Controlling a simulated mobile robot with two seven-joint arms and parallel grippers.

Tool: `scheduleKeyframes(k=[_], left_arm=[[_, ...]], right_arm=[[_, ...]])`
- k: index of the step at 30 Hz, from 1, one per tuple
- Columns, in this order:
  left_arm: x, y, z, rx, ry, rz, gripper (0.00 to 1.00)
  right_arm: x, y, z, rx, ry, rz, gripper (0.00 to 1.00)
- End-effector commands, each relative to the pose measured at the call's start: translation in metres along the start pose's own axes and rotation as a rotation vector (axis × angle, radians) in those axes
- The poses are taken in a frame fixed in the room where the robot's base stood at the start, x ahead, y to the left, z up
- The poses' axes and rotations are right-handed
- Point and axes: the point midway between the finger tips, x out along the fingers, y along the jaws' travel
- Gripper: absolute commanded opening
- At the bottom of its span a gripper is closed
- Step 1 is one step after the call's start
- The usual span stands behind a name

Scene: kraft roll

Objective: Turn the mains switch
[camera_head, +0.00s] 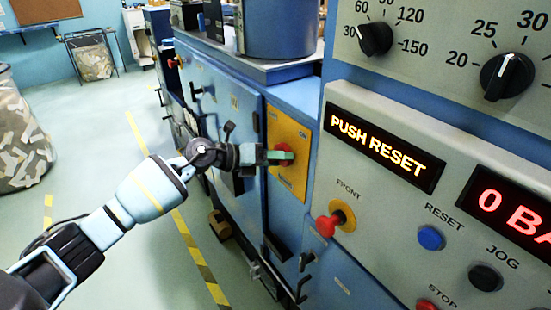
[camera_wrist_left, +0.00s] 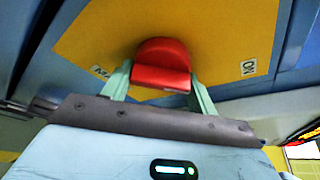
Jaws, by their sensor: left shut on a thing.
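The mains switch is a red handle (camera_wrist_left: 161,62) on a yellow plate (camera_head: 290,133) fixed to the blue machine front. The plate also fills much of the left wrist view (camera_wrist_left: 228,45), with an "ON" label at its right and a partly hidden label at its left. My left gripper (camera_head: 279,156) reaches in from the left and is shut on the red handle, with one green finger on each side of it in the left wrist view (camera_wrist_left: 160,85). In the head view the fingers partly hide the handle (camera_head: 285,149). My right gripper is not in view.
The control panel at right has a lit "PUSH RESET" display (camera_head: 386,146), a red FRONT button (camera_head: 328,224), a blue RESET button (camera_head: 430,238) and a black JOG button (camera_head: 486,277). Two dials sit above. Open floor with yellow-black tape (camera_head: 193,250) lies left of the machine.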

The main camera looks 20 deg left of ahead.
Motion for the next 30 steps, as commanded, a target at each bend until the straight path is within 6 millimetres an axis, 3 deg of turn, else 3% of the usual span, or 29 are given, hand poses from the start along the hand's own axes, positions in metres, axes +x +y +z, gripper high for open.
scheduleKeyframes(k=[8, 9, 13, 23, 30], left_arm=[[0.0, 0.001, 0.0, 0.007, 0.0, 0.002, 0.35], [0.0, 0.001, 0.0, 0.007, 0.0, 0.002, 0.63], [0.0, 0.0, 0.0, 0.005, 0.0, 0.002, 0.8], [-0.003, 0.001, 0.0, 0.003, 0.0, 0.001, 0.8], [-0.035, 0.002, 0.0, 0.004, 0.0, 0.005, 0.8]], right_arm=[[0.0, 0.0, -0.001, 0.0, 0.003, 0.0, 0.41], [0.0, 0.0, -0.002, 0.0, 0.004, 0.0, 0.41], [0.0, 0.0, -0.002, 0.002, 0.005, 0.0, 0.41], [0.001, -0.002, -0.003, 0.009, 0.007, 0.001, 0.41], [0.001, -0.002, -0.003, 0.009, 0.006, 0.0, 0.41]])
